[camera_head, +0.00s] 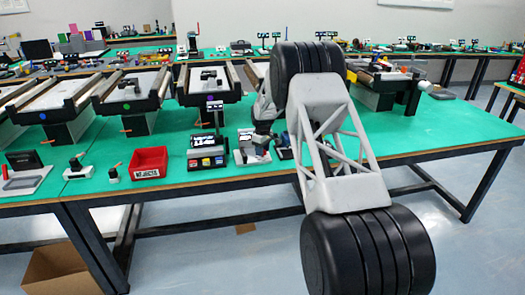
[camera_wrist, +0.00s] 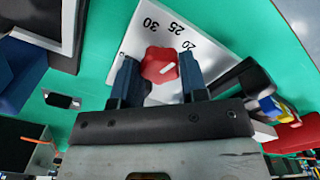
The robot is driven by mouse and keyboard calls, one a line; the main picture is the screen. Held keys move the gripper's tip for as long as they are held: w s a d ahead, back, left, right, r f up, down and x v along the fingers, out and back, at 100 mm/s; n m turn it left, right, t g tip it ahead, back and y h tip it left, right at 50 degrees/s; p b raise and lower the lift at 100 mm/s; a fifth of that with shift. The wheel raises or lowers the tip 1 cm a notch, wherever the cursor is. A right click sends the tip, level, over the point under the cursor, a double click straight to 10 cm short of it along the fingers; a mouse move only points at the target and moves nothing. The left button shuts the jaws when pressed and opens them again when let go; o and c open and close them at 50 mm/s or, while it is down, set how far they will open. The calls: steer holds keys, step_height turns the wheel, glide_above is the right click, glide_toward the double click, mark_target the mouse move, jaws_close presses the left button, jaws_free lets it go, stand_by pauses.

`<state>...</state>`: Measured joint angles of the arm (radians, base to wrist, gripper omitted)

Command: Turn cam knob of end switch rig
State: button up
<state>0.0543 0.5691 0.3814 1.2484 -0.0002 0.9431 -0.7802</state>
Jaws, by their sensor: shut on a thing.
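The knob's lower side is partly hidden by the fingers and the gripper body. In the head view, my arm crosses the bench and hides part of the area around my gripper (camera_head: 285,145); the knob cannot be made out there.
Several mini conveyors (camera_head: 135,90) stand along the green bench (camera_head: 190,140). A red bin (camera_head: 149,163) and a black button box (camera_head: 207,155) sit left of my arm. A dark device and coloured parts lie close right of the plate in the wrist view. Bare green bench lies right of my arm.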

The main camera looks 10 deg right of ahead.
steer(key=shift+n, duration=1.1)
steer(key=o, duration=0.7)
steer(key=shift+c, duration=0.2)
steer(key=shift+r, duration=0.15)
steer(key=shift+r, duration=3.75)
steer(key=shift+r, duration=0.1)
